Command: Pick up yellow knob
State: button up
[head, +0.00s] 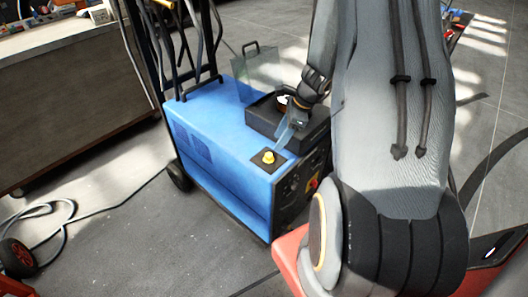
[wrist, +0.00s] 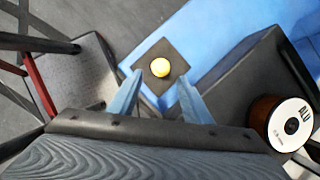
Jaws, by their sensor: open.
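The yellow knob (head: 268,156) stands on a small dark square plate (head: 261,163) on top of a blue machine (head: 222,133). In the wrist view the yellow knob (wrist: 160,67) shows beyond the fingertips, roughly centred between them. My gripper (head: 290,135) is just behind and to the right of the knob in the head view. In the wrist view my gripper (wrist: 158,85) has its two blue fingers spread apart with nothing between them. I cannot tell its exact height above the plate.
A black box (head: 262,109) sits on the machine beside my gripper, with a spool (wrist: 290,125) in it. A clear panel with a handle (head: 252,75) stands behind. Hoses rise at the machine's back left. A workbench (head: 70,95) is at the left; grey floor lies between.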

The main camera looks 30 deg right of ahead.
aim_at(270, 155)
jog(key=shift+m, duration=0.3)
jog(key=shift+p+x, duration=0.95)
jog(key=shift+x, duration=3.05)
jog(key=shift+d, duration=0.15)
jog(key=c, duration=1.1)
